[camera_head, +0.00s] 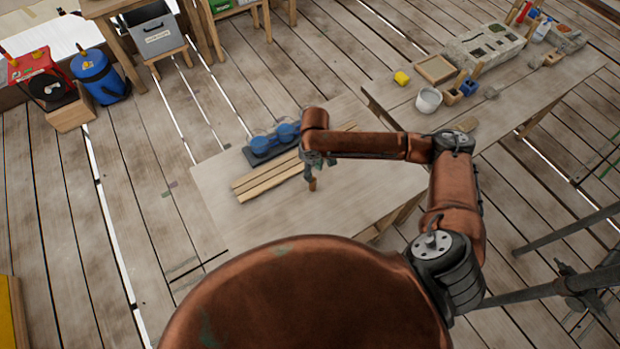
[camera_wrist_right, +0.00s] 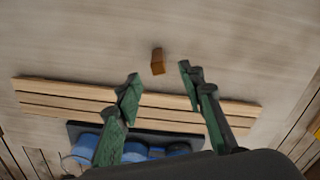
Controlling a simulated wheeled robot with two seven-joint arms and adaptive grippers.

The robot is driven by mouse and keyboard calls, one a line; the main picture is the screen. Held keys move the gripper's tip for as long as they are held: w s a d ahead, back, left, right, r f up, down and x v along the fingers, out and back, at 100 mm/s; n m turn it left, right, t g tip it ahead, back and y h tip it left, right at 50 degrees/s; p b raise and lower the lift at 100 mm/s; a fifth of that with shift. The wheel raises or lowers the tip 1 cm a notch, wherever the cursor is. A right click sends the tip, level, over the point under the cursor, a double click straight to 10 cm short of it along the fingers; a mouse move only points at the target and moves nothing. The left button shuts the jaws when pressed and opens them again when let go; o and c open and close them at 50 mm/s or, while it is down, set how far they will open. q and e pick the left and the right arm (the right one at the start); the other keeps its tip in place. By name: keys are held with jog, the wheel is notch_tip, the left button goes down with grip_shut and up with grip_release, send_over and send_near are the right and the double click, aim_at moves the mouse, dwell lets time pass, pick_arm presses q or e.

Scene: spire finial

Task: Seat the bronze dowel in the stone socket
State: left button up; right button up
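A small orange-brown dowel (camera_head: 312,184) is on the near wooden table, just below my right gripper (camera_head: 318,170). In the right wrist view the dowel (camera_wrist_right: 158,61) shows as a short block on the bare tabletop, just beyond and between the fingertips. My right gripper (camera_wrist_right: 160,79) is open there, with its green fingers apart and nothing between them. A pale stone block (camera_head: 484,45) with dark square recesses stands on the far bench at upper right; I cannot tell which recess is the socket. My left gripper is not in view.
Wooden slats (camera_head: 268,184) lie beside the dowel. A dark tray (camera_head: 251,157) with blue-lidded jars stands behind them. The near table's front left is clear.

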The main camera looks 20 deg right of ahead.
aim_at(314, 179)
jog(key=shift+w+d+f, duration=0.1)
jog(key=shift+d+f, duration=0.05)
jog(key=shift+f, duration=1.35)
jog(key=f, duration=0.3)
jog(key=shift+w+f+p, duration=0.3)
jog(key=shift+p, duration=0.05)
jog(key=shift+f, duration=0.45)
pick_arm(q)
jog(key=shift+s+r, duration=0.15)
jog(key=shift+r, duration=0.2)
pick_arm(e)
jog(key=shift+c, duration=0.7)
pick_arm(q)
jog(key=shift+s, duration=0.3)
pick_arm(e)
grip_shut()
